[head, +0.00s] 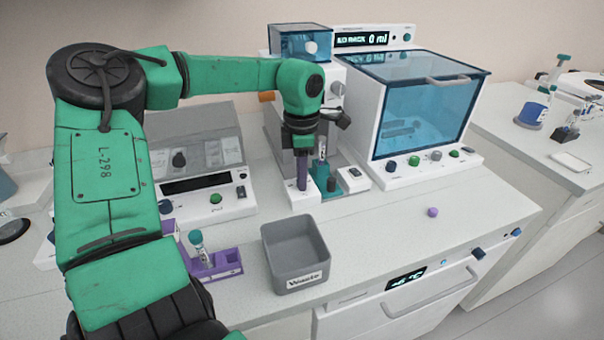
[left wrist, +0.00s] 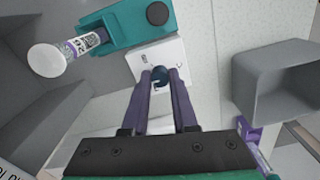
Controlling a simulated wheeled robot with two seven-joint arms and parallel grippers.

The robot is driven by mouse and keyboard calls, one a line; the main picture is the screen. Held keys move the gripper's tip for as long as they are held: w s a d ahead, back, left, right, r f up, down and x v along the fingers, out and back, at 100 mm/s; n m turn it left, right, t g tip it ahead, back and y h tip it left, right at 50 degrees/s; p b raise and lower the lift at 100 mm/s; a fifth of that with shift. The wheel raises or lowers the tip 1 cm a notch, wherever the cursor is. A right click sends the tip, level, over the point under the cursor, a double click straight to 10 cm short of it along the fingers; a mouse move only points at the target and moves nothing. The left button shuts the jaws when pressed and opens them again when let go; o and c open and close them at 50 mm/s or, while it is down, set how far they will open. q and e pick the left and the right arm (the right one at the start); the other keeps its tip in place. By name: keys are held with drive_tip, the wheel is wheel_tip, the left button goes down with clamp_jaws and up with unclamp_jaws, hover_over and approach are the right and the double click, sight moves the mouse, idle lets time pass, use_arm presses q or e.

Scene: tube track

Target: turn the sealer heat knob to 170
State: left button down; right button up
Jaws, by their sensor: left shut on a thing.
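The sealer is the grey machine with a white front base (head: 303,198) and a teal block (head: 319,172) in front of its column. My left gripper (head: 302,182) points straight down over the white base, its purple fingers shut. In the left wrist view the gripper (left wrist: 160,80) has its two fingertips on either side of a small dark blue knob (left wrist: 160,76) on the white panel (left wrist: 150,62). In the head view the fingers hide this knob, and its dial reading cannot be made out in either view. My right gripper is not in view.
A grey waste bin (head: 295,277) and a purple rack (head: 225,270) with a teal-capped tube stand in front. A grey-lidded machine (head: 217,208) is at left, a blue-windowed cabinet (head: 376,165) at right. A small purple cap (head: 432,212) lies on the open counter at right.

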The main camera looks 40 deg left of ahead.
use_arm(q)
drive_tip(key=shift+w+r, duration=0.1)
drive_tip(key=shift+r, duration=0.1)
idle(0.4)
drive_tip(key=c, duration=0.9)
unclamp_jaws()
drive_tip(key=shift+o, duration=1.1)
drive_tip(key=shift+f, duration=0.1)
wheel_tip(320, 180, up, 15)
drive_tip(key=shift+f, duration=0.2)
